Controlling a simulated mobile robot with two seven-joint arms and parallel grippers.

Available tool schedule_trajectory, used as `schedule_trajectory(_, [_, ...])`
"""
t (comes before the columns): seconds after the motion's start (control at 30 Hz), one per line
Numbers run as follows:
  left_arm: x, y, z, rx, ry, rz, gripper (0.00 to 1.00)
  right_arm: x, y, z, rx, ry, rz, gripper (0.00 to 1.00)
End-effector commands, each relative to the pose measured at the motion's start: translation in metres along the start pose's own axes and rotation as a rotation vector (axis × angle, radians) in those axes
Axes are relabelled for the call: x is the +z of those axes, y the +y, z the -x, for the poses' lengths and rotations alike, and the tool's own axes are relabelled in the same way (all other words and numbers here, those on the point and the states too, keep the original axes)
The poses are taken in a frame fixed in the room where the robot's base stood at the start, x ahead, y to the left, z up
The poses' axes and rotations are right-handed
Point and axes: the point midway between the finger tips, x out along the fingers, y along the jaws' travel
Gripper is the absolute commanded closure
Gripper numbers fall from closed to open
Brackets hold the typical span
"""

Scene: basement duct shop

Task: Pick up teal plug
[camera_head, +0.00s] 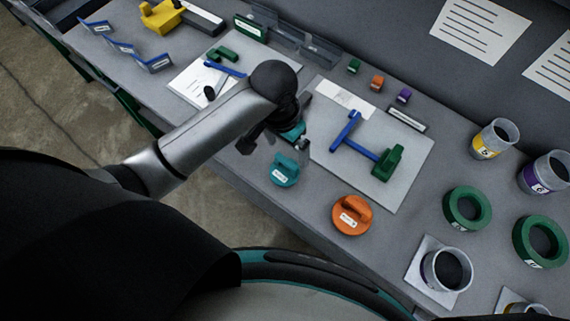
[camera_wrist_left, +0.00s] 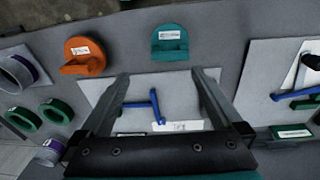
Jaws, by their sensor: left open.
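The teal plug (camera_head: 284,171) is a round disc with a raised grip and a white label, standing on the grey bench near its front edge. It also shows in the left wrist view (camera_wrist_left: 170,43), at the top middle, beyond the fingertips. My left gripper (camera_head: 273,145) is open and empty, above the bench just behind the plug. In the left wrist view the two fingers (camera_wrist_left: 161,76) are spread wide, with the plug ahead and not between them. My right gripper is not in view.
An orange plug (camera_head: 351,215) stands to the right of the teal one. A white board (camera_head: 408,192) with a blue and green tool (camera_head: 388,164) lies behind them. Green rings (camera_head: 467,208) and labelled cups (camera_head: 495,138) are at the right.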

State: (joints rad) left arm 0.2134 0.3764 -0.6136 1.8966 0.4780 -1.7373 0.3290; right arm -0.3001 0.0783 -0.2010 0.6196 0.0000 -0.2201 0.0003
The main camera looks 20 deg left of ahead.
Motion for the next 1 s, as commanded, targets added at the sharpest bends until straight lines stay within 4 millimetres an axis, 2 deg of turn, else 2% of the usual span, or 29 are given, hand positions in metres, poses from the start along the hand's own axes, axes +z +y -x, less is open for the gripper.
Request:
schedule_trajectory(0.03, [-0.004,-0.005,0.017,-0.021,-0.02,-0.013,0.0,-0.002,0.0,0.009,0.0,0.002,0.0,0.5])
schedule_trajectory(0.1, [-0.004,-0.008,0.028,-0.038,-0.046,-0.021,0.0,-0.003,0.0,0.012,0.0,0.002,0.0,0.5])
schedule_trajectory(0.27, [-0.003,-0.012,0.036,-0.059,-0.081,-0.029,0.0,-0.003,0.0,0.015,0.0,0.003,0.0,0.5])
schedule_trajectory(0.37, [-0.001,-0.013,0.023,-0.061,-0.089,-0.028,0.0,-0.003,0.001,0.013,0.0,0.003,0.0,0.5])
schedule_trajectory(0.7, [0.003,-0.017,-0.045,-0.06,-0.085,-0.029,0.0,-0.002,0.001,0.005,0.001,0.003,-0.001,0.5])
schedule_trajectory(1.0, [0.003,-0.018,-0.065,-0.059,-0.082,-0.029,0.0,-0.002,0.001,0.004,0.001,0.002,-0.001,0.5])
